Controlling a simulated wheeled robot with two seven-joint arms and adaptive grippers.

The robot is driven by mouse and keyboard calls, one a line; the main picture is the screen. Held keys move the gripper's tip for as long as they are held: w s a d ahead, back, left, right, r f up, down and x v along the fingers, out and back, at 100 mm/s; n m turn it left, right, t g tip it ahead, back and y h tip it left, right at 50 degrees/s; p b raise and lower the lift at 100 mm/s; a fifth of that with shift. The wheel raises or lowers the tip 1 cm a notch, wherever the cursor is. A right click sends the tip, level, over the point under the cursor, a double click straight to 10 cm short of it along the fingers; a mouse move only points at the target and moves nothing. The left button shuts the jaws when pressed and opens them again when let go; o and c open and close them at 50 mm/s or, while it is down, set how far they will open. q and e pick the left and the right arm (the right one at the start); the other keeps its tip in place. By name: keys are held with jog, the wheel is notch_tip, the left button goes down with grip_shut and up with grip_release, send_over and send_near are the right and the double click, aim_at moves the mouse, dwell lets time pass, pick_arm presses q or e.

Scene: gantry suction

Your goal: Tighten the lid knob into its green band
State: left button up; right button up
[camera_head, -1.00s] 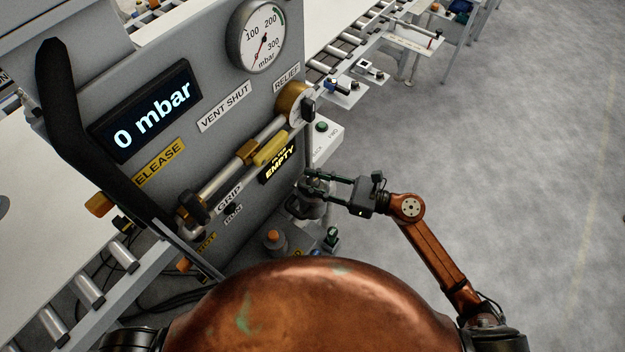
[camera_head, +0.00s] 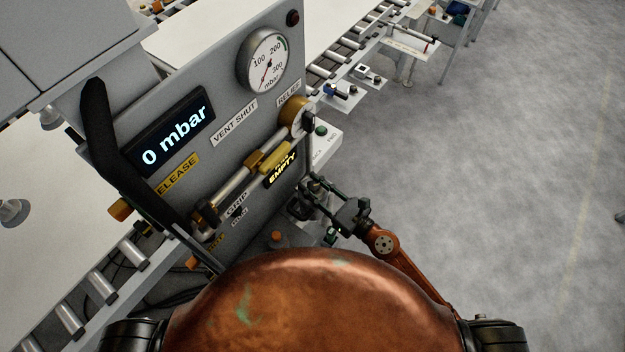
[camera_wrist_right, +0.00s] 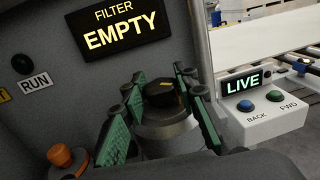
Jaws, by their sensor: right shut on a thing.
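The lid knob (camera_wrist_right: 160,95) is a dark cap with a small orange mark, on top of a grey round housing (camera_wrist_right: 168,135) below the lit filter sign "EMPTY" (camera_wrist_right: 124,28). My right gripper (camera_wrist_right: 158,88) has its green-padded fingers on both sides of the knob and is shut on it. In the head view the right gripper (camera_head: 312,190) reaches in from the right at the foot of the panel, and the knob is too small to make out there. I cannot make out a green band around the knob. My left gripper is not in view.
The grey panel (camera_head: 225,85) carries a dial gauge (camera_head: 265,60), a "0 mbar" display (camera_head: 178,130), a brass relief knob (camera_head: 293,112) and a long black lever (camera_head: 100,125). A metal post (camera_wrist_right: 202,45) and button box (camera_wrist_right: 262,110) stand right of the gripper. Open floor (camera_head: 510,150) lies right.

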dwell(0.3)
jog(key=o, duration=1.2)
jog(key=v, duration=1.2)
jog(key=shift+s+a, duration=0.1)
jog(key=shift+s, duration=0.1)
